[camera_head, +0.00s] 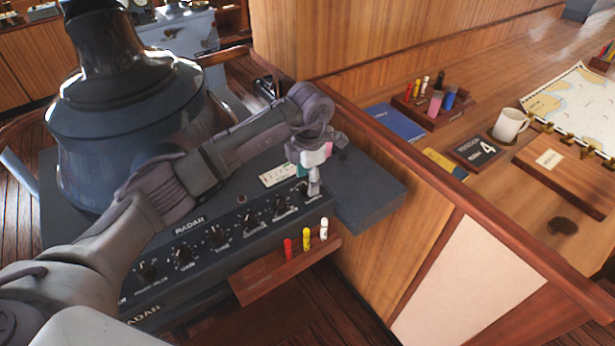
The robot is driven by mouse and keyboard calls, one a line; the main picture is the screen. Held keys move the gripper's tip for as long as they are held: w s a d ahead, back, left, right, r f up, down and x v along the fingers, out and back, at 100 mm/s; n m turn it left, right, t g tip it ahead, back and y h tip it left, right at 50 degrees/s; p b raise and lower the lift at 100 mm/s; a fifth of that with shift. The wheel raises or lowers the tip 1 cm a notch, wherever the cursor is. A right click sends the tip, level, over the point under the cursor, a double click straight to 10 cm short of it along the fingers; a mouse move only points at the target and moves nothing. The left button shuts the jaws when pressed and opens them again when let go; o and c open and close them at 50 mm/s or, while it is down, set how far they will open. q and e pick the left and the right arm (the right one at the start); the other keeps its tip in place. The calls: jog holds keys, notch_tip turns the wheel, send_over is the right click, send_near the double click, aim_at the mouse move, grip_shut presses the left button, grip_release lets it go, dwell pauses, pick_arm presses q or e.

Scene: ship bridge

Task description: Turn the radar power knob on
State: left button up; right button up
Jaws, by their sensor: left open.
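The dark radar console (200,262) stands at the left, with a row of several black knobs along its sloped front panel. The labels are too small for me to tell surely which knob is the power knob. My left gripper (314,184) is open and points down at the right end of the row. Its fingertips are close to the rightmost knob (302,190) and partly hide it; I cannot tell whether they touch it. Another knob (279,204) is just left of it. My right gripper is not in view.
A wooden pen rack (265,285) with red, yellow and white markers juts out below the panel. A large radar hood (130,130) rises behind my left arm. A wooden chart table with a mug (509,125) and blue book (396,122) stands to the right.

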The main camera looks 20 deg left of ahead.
pick_arm(q)
jog(key=shift+f, duration=0.9)
jog(key=shift+c, duration=0.3)
grip_shut()
jog(key=shift+w+f+m+b, duration=0.1)
jog(key=shift+m+b, duration=0.4)
jog(key=shift+b, duration=0.25)
jog(key=m+b, duration=0.4)
jog(key=b, duration=0.1)
jog(key=shift+f+m+b, duration=0.1)
jog(key=shift+m+b, duration=0.2)
jog(key=shift+b, duration=0.1)
jog(key=shift+r+m+b, duration=0.25)
jog(key=shift+m+b, duration=1.25)
jog(key=shift+m, duration=0.2)
jog(key=shift+o, duration=0.3)
grip_release()
